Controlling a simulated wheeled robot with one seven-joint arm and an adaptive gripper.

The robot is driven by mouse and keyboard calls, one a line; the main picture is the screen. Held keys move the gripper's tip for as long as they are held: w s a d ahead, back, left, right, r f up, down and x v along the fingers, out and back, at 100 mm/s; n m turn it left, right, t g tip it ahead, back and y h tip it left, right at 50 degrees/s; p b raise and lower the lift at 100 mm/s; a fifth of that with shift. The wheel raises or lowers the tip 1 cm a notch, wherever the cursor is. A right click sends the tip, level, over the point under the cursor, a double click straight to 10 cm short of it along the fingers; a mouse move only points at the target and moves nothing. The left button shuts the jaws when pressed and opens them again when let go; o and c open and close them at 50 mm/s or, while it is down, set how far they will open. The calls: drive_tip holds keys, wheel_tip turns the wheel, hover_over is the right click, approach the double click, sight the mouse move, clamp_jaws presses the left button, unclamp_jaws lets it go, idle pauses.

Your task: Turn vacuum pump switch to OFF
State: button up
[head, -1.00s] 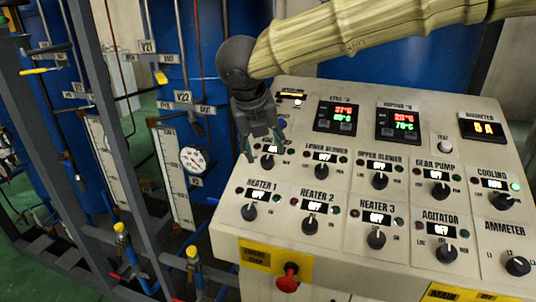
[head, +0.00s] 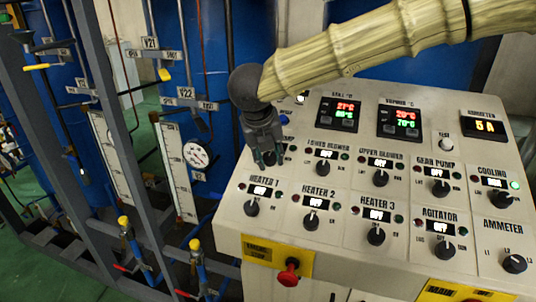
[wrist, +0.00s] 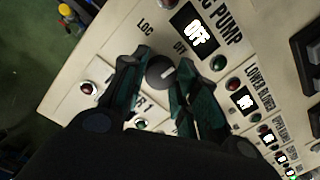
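The vacuum pump switch (wrist: 160,72) is a round dark knob with a pale pointer mark, seen in the wrist view below a label ending in "C PUMP". Its small display (wrist: 194,36) reads OFF. My gripper (head: 268,160) is at the upper left of the control panel in the head view, where it mostly hides this knob. In the wrist view its two dark green fingers (wrist: 156,78) stand on either side of the knob with a gap between them. I cannot tell whether either finger touches it.
The sloped white panel (head: 345,262) carries several similar knobs close by, such as lower blower (head: 323,168) and heater 1 (head: 252,208). A red emergency stop button (head: 288,274) projects at the front. Blue tanks and a grey frame (head: 72,130) stand to the left.

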drive_tip(key=shift+c, duration=0.9)
drive_tip(key=shift+r, duration=0.15)
drive_tip(key=shift+n+p, duration=0.4)
drive_tip(key=shift+p, duration=0.15)
drive_tip(key=o, duration=1)
drive_tip(key=v, duration=1.1)
drive_tip(key=shift+s+r, duration=0.15)
drive_tip(key=shift+r, duration=0.2)
